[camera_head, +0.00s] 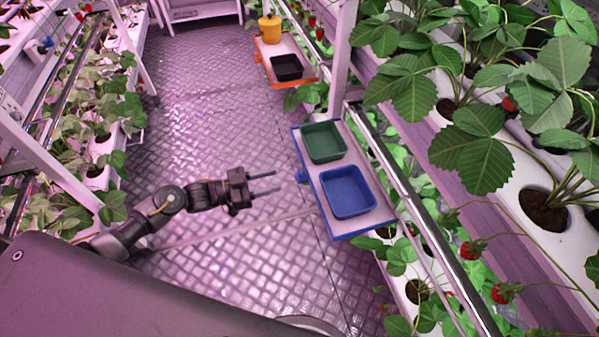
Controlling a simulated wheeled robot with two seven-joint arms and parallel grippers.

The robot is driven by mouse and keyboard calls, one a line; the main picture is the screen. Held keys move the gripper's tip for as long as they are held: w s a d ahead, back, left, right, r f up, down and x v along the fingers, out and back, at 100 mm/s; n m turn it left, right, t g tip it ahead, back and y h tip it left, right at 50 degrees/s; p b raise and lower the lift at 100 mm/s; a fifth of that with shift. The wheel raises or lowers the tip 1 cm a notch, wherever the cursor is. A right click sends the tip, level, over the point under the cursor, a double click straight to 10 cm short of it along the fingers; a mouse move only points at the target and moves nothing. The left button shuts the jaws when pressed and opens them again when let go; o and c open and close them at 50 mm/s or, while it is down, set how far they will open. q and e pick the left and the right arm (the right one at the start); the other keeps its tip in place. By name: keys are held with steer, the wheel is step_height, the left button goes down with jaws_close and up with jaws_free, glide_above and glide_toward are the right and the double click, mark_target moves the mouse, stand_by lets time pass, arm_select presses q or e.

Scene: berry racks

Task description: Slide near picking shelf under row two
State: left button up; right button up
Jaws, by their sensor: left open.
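The near picking shelf (309,166) is a pale board with a blue edge on the right side, sticking out into the aisle from the right rack. A green tray (323,142) and a blue tray (348,193) sit on it. A small blue knob (302,176) shows on its left edge. My left gripper (278,183) is open and empty, a short way left of the knob and apart from it, fingers pointing right. The right rack's rows (455,165) hold strawberry plants with red berries. My right gripper is not in view.
A planted rack (100,175) lines the left side. The tiled aisle floor (205,110) between is clear.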

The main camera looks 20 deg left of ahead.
mark_target(298, 174)
arm_select(q)
steer(key=p+x, duration=0.1)
steer(key=x, duration=0.8)
steer(key=shift+w, duration=0.1)
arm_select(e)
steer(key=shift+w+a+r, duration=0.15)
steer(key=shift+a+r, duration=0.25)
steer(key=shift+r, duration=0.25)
arm_select(q)
jaws_close()
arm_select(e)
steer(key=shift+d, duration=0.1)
